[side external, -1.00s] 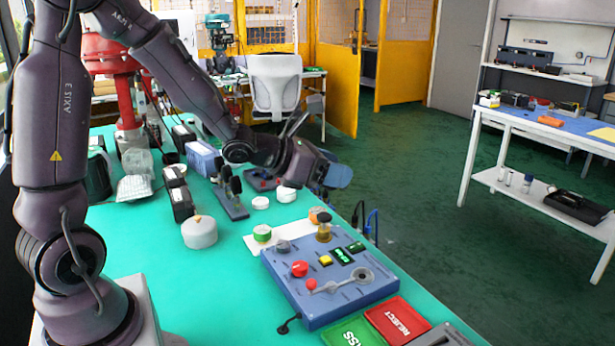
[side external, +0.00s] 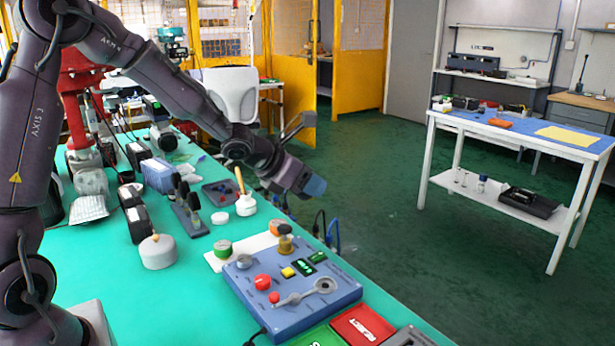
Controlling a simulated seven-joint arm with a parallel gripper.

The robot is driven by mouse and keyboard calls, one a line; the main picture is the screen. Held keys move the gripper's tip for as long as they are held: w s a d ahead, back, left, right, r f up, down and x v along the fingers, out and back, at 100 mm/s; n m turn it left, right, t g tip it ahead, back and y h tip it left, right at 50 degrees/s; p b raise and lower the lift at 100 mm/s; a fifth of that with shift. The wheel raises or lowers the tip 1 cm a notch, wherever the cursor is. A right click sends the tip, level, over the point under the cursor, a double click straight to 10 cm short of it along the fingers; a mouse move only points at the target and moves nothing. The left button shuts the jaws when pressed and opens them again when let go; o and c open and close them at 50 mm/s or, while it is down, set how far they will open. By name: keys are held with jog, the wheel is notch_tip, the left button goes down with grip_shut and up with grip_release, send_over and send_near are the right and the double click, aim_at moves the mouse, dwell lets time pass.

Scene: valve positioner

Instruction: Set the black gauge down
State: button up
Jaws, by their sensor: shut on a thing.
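My gripper (side external: 312,187) is at the end of the arm, beyond the far right edge of the green bench (side external: 95,270) in the picture, above and behind the blue control panel (side external: 310,303). Its blue-grey end points down and to the right. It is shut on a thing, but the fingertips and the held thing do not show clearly. I cannot make out the black gauge's shape, and the wrist may hide it. A small blue-grey rack (side external: 196,226) with black-handled pieces stands on the bench left of my gripper.
A white pot with an upright wooden handle (side external: 245,204), a round white canister (side external: 158,252) and black boxes (side external: 138,222) crowd the bench. A red REJECT tray (side external: 362,325) and a green tray (side external: 315,338) lie at the front. The front left of the bench is clear.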

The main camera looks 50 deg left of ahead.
aim_at(255, 242)
jog(key=a+f+n+g+y, duration=0.1)
jog(key=a+f, duration=0.2)
jog(key=a, duration=0.1)
jog(key=w+a+f+n+g, duration=0.1)
jog(key=a+f+g, duration=0.1)
jog(key=a+f, duration=0.1)
jog(key=w+a+f+n+g+y, duration=0.1)
jog(key=a+f+n, duration=0.1)
jog(key=a, duration=0.3)
jog(key=shift+w+a+f+g+y, duration=0.25)
jog(key=shift+a+f+g+y, duration=0.05)
jog(key=shift+a+f+g, duration=0.1)
jog(key=shift+s+a+f+n+g, duration=0.65)
jog(key=shift+a+f, duration=0.95)
jog(key=shift+f, duration=0.75)
jog(key=shift+s+a+f+n+g, duration=0.7)
jog(key=shift+a+f, duration=0.95)
jog(key=shift+f, duration=0.7)
jog(key=shift+s+a+f+n+g, duration=0.5)
jog(key=shift+s+a+f, duration=0.3)
jog(key=shift+a+f, duration=1.2)
jog(key=shift+d+f, duration=0.2)
jog(key=shift+f, duration=0.25)
jog(key=shift+d+f, duration=0.2)
jog(key=shift+f, duration=0.25)
jog(key=o, duration=1.1)
jog(key=v, duration=1.3)
jog(key=shift+w, duration=0.1)
